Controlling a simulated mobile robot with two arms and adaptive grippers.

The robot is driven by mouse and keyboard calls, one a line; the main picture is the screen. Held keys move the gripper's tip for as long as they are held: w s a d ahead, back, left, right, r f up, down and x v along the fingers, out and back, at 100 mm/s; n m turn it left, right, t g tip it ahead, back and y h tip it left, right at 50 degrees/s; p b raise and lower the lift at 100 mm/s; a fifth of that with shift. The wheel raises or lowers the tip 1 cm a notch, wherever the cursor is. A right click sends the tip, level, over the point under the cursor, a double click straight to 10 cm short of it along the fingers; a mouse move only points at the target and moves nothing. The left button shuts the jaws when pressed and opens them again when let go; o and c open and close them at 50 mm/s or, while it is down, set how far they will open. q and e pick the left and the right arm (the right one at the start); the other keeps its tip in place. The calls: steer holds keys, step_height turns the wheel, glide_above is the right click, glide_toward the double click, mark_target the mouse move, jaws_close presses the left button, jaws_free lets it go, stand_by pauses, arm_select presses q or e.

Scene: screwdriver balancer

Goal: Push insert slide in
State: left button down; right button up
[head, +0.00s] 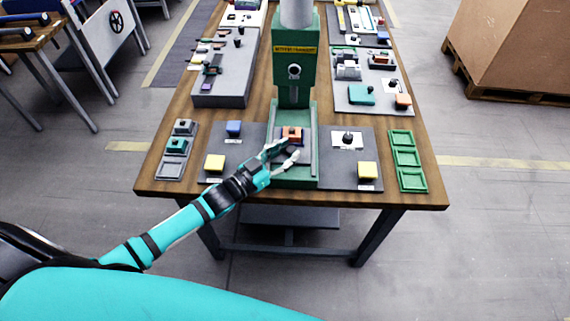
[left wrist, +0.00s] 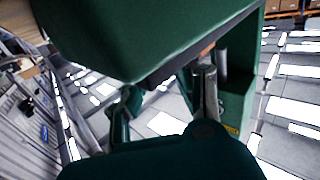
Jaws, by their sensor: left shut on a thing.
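A green press (head: 293,62) stands at the middle of the table, with a green bed (head: 309,172) at its front. An orange block (head: 292,131) sits in the bed on the insert slide, whose grey surface (head: 305,142) shows only in part. My left gripper (head: 284,151) is at the front of the bed, with its fingers spread around the slide's front part and shut on it. In the left wrist view, the fingers (left wrist: 165,105) are beside a large dark green body that fills the upper middle. The gripped spot is mostly hidden. My right gripper is not in view.
A grey tray (head: 175,172) is at left, a green tray (head: 423,182) at right. Fixture boards fill the back.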

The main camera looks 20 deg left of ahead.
arm_select(q)
steer(key=shift+w+a, duration=0.1)
steer(key=shift+w, duration=0.25)
steer(key=c, duration=1)
jaws_free()
steer(key=shift+s, duration=0.1)
steer(key=v, duration=1.2)
